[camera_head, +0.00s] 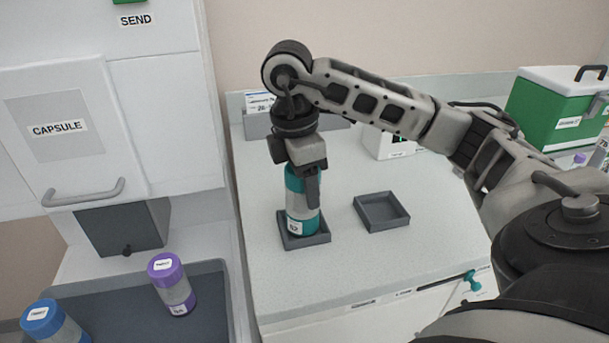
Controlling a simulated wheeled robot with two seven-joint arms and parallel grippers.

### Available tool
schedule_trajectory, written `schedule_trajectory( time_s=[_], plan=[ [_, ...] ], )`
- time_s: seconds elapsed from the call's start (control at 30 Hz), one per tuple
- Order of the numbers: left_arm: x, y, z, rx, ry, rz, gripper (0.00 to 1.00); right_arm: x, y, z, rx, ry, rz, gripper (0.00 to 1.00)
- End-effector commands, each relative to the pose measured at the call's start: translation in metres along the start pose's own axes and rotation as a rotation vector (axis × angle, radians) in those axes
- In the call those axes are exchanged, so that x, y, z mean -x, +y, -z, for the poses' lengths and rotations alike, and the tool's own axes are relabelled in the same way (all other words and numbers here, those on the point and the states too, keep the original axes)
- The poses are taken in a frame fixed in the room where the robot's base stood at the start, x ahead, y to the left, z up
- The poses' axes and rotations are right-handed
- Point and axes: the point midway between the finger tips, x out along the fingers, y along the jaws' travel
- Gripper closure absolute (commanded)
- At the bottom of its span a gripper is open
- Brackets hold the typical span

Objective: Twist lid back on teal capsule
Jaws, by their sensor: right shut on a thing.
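The teal capsule (302,222) stands upright in a small dark square tray (290,241) on the counter. It has a pale middle band, teal ends and a white label near its base. My right gripper (312,185) comes down on it from above and is shut on its upper end. The gripper hides the top, so I cannot tell how the lid sits. My left gripper is not in view.
An empty dark square tray (382,211) lies right of the capsule. A purple-lidded capsule (172,284) and a blue-lidded one (53,322) stand in a grey bin (222,300) at lower left. A green and white box (556,108) stands at the right.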

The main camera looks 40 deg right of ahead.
Motion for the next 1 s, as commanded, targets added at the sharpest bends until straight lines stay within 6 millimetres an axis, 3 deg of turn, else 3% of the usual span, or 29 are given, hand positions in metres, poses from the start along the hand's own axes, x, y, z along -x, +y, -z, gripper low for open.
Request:
schedule_trajectory(
  time_s=[0.2,0.23,0.3,0.7,1.0],
  plan=[
    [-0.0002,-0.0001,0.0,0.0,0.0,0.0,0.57,0.0001,0.0002,0.0001,-0.001,0.001,-0.001,0.74],
    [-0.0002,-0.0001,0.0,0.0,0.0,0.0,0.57,0.0001,0.0001,0.0001,-0.001,0.001,-0.001,0.41],
    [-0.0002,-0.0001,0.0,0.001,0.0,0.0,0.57,0.0002,0.0001,0.0001,-0.001,0.001,-0.001,0.22],
    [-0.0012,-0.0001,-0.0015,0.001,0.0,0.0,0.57,-0.0007,0.0002,0.0002,0.044,0.0,-0.006,0.21],
    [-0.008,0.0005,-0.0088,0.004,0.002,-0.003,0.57,-0.0025,0.0021,0.0007,0.428,0.0,-0.055,0.21]
  ],
)
